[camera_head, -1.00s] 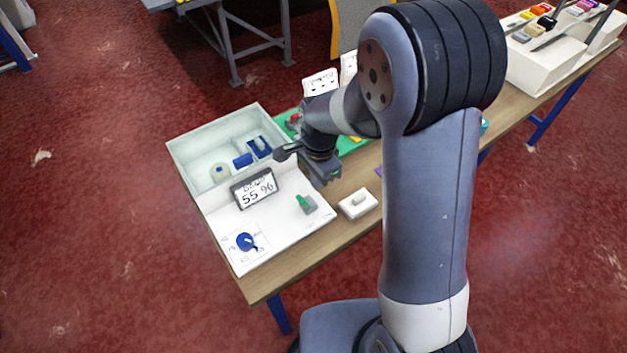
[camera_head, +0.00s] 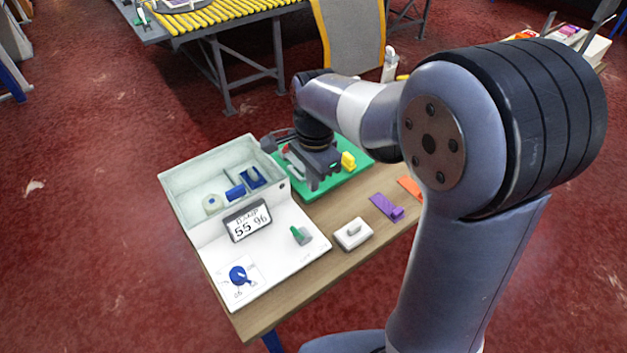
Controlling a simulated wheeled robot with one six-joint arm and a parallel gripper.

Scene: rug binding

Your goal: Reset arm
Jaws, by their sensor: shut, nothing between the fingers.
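My gripper (camera_head: 313,180) hangs over the green mat (camera_head: 352,180) on the wooden table, just right of the white machine. Its fingers point down and are shut with nothing between them. My arm reaches in from the right, with its large elbow at the upper right. Whether the fingertips touch anything on the mat cannot be told.
The white machine (camera_head: 226,279) has a display (camera_head: 248,222), a blue knob (camera_head: 239,275) and a green switch (camera_head: 299,234). A yellow piece (camera_head: 348,161), white block (camera_head: 353,234), purple piece (camera_head: 386,206) and orange piece (camera_head: 410,188) lie nearby. A yellow roller conveyor (camera_head: 225,16) stands behind.

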